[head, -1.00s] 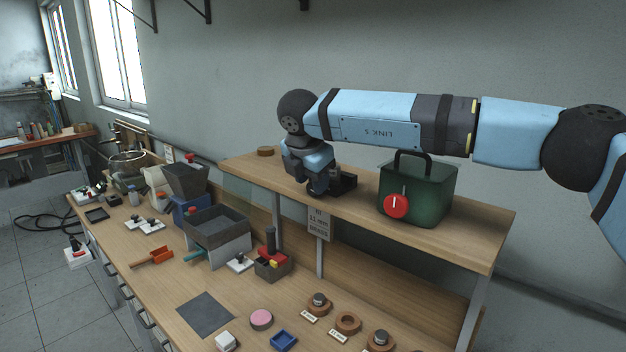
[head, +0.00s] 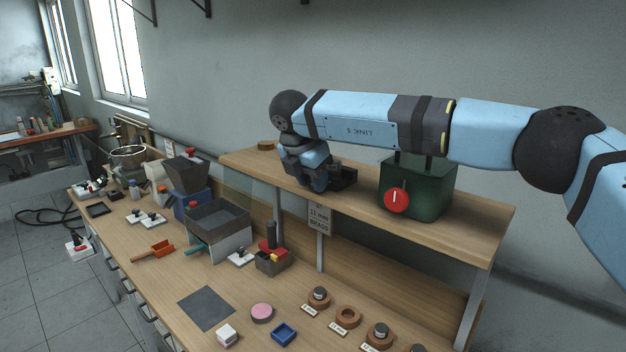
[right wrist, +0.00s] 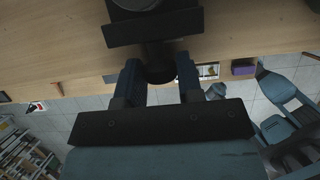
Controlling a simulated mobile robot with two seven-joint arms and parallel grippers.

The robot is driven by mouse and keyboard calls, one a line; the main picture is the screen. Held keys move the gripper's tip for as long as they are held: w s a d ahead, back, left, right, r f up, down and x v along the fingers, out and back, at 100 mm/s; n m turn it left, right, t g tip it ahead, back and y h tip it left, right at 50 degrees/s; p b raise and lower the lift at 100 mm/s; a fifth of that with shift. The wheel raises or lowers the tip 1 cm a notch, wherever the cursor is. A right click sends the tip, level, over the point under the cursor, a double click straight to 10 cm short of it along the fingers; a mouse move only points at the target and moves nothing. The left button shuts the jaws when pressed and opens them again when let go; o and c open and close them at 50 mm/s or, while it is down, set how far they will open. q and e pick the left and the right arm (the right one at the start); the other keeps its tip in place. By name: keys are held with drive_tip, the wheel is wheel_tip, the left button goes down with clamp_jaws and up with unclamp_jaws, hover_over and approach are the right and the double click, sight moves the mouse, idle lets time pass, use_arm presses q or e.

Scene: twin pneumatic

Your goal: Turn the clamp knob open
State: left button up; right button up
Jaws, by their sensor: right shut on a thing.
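The dark clamp (head: 345,177) stands near the front edge of the raised wooden shelf, partly hidden behind my right gripper (head: 318,182). In the right wrist view the clamp's black plate (right wrist: 152,28) shows at the top, with the round black knob (right wrist: 160,72) below it at the shelf edge. My right gripper (right wrist: 159,76) has one finger on each side of the knob and is shut on it. The exact finger contact is dark and hard to see. My left gripper is in neither view.
A green box (head: 425,190) with a red dial (head: 396,201) stands on the shelf (head: 470,230), right of the clamp, under my right forearm. A small brown disc (head: 266,146) lies at the shelf's left end. A sign (head: 319,218) hangs below the shelf edge.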

drive_tip(key=shift+g+h, duration=0.3)
drive_tip(key=shift+h, duration=0.1)
drive_tip(key=o, duration=0.6)
drive_tip(key=shift+b+v, duration=1.15)
drive_tip(key=shift+v, duration=5.8)
drive_tip(key=shift+d, duration=0.1)
